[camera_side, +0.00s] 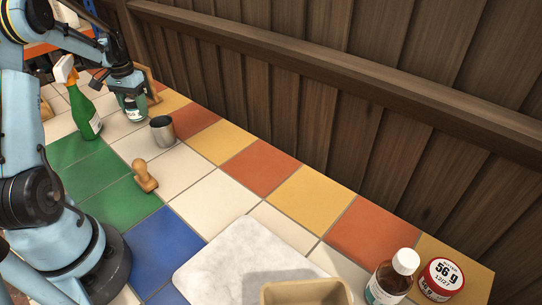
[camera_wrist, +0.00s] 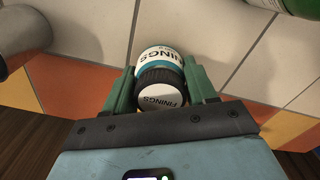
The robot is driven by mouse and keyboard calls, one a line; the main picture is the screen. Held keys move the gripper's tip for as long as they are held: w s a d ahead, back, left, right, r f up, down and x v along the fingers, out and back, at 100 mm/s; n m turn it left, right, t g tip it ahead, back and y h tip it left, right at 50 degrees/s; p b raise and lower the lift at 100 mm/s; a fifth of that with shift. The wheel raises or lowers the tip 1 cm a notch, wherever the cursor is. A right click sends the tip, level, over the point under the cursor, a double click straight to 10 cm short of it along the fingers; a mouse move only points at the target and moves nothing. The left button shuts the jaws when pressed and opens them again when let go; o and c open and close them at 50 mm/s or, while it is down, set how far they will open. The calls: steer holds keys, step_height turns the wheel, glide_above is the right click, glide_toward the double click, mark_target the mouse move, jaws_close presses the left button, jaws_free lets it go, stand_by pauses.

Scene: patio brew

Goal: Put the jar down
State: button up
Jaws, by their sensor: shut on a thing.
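The jar, with a white and teal FININGS label, a dark lid and a white top, is between my gripper's green fingers in the wrist view (camera_wrist: 158,60). My gripper (camera_wrist: 160,72) is shut on it, one finger on each side. In the side view, my gripper (camera_side: 131,92) points down at the far left end of the tiled table, with the jar (camera_side: 133,114) below it, roughly upright. The jar's base is at or just above the pale tiles; I cannot tell if it touches.
A green spray bottle (camera_side: 84,112) stands left of the jar, a metal cup (camera_side: 162,131) to its right. A wooden stamp (camera_side: 145,178), marble slab (camera_side: 225,258), tan box (camera_side: 305,292), white-capped bottle (camera_side: 393,278) and red tin (camera_side: 440,279) are nearer. A wooden fence runs behind.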

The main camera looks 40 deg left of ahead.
steer(key=shift+f, duration=0.35)
steer(key=shift+f, duration=0.1)
steer(key=o, duration=1.1)
